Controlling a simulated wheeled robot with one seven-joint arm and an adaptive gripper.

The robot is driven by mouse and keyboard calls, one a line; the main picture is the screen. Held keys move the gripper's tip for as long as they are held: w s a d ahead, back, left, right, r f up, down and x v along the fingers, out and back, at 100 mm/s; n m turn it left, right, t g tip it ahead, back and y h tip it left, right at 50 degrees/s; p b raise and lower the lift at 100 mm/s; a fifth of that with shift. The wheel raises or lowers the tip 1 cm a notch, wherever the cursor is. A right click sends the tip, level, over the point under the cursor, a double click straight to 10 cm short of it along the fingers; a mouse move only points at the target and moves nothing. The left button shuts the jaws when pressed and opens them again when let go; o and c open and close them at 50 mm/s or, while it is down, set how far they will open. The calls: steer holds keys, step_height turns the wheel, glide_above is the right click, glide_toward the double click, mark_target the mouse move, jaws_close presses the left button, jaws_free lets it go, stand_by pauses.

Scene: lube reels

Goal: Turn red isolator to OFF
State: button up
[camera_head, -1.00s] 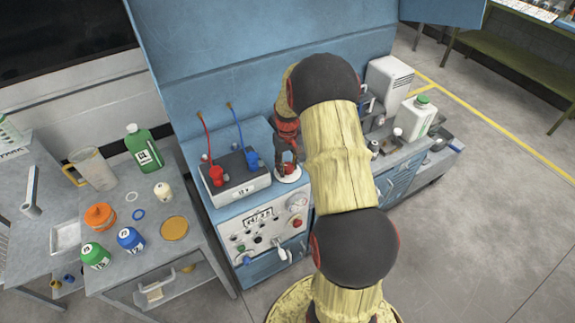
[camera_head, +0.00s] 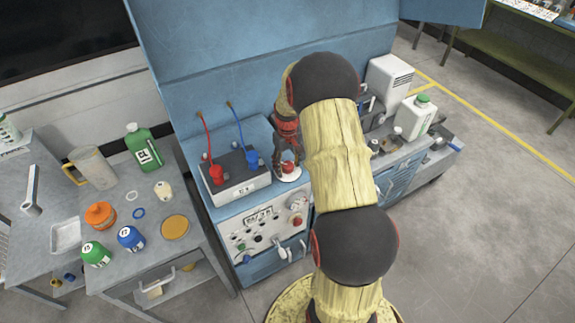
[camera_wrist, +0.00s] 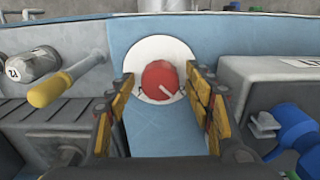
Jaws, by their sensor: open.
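The red isolator (camera_wrist: 160,78) is a round red knob on a white disc (camera_wrist: 141,52), set on the blue cabinet top. A pale mark on the knob slants toward the lower right in the wrist view. My gripper (camera_wrist: 160,82) is open, with one yellow-edged finger on each side of the knob. A small gap shows between each finger and the red. In the head view my gripper (camera_head: 289,156) points down at the white disc (camera_head: 289,174), and the knob is mostly hidden behind the fingers.
A battery box (camera_head: 240,187) with red (camera_head: 216,174) and blue (camera_head: 252,159) clamps stands close beside the isolator. A yellow-handled tool (camera_wrist: 52,89) lies on the other side. The panel front below carries knobs and a red button (camera_head: 297,203). Bottles crowd the left table.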

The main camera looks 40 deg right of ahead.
mark_target(288, 165)
step_height(288, 165, up, 12)
stand_by(0.7)
stand_by(0.6)
